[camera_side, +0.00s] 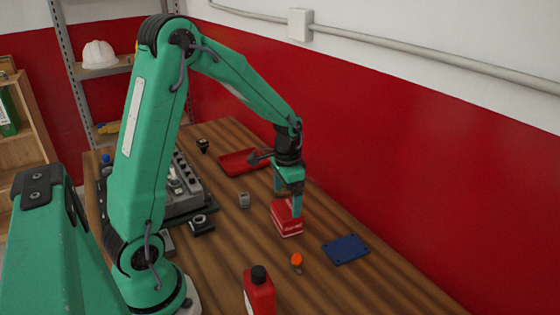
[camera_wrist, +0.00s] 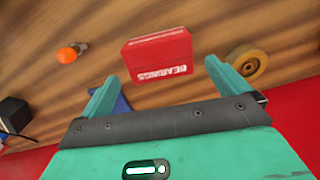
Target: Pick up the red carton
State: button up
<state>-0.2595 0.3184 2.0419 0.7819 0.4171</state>
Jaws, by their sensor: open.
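The red carton (camera_side: 286,222) stands on the wooden table below my gripper (camera_side: 288,203). In the wrist view the carton (camera_wrist: 158,54) shows a white band lettered "BEARINGS". My gripper (camera_wrist: 163,73) is open and empty, its two green fingers on either side of the carton's width in that view. In the side view one finger overlaps the carton's top right; I cannot tell whether it touches. Part of the carton's top is hidden by that finger.
An orange-tipped item (camera_side: 297,261) and a blue plate (camera_side: 345,249) lie nearby. A red bottle (camera_side: 259,292) stands in front, a red tray (camera_side: 243,162) behind. A small grey block (camera_side: 244,199) sits to the left.

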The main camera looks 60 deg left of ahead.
aim_at(286, 209)
jog(key=shift+f, duration=0.1)
jog(key=shift+f, duration=1.2)
jog(key=shift+f, duration=0.1)
jog(key=shift+f, duration=2.5)
jog(key=c, duration=1)
jog(key=shift+c, duration=0.2)
jog(key=shift+r, duration=0.25)
